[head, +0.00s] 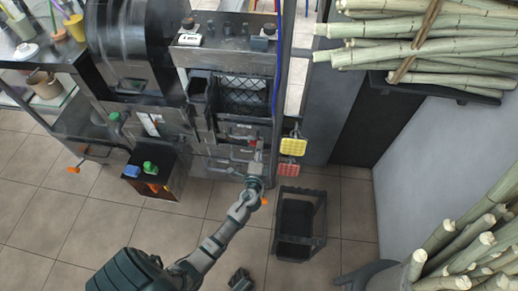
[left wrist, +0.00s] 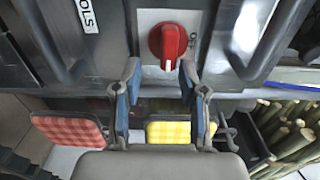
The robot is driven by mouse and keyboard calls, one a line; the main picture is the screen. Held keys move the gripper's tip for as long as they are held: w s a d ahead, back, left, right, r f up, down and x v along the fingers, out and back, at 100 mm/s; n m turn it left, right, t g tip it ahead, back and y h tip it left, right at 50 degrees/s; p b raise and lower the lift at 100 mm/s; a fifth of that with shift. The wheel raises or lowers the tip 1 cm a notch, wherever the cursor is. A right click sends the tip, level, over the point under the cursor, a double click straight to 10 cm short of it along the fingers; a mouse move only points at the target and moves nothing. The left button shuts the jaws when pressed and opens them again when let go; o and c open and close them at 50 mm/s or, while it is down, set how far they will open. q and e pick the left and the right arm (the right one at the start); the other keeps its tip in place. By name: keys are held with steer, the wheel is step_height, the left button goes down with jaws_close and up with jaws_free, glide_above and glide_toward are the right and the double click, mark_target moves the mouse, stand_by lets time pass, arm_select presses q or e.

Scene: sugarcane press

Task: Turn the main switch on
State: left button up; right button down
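The main switch is a red rotary knob (left wrist: 167,42) on a white plate in a grey metal panel, in the left wrist view. An "O" marking shows to the right of it. My left gripper (left wrist: 160,78) is open and empty, its two blue-padded fingers apart just below the knob in that picture. The right fingertip is close to the knob's lower edge; I cannot tell if it touches. In the head view my left gripper (head: 256,178) is at the front of the machine (head: 235,105), and the knob is not clear there.
Grey handles (left wrist: 262,45) flank the knob. Yellow (head: 293,146) and red (head: 289,169) pads hang at the machine's right. A black crate (head: 296,250) stands on the floor. Sugarcane (head: 430,40) is stacked at the right. Tiled floor is free at the left.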

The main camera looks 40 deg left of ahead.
arm_select(q)
steer(key=shift+r, duration=0.2)
steer(key=shift+s, duration=0.15)
steer(key=v, duration=1.1)
steer(key=shift+s+d+f, duration=0.15)
steer(key=shift+s+d, duration=0.05)
steer(key=shift+s, duration=0.05)
steer(key=shift+d, duration=0.1)
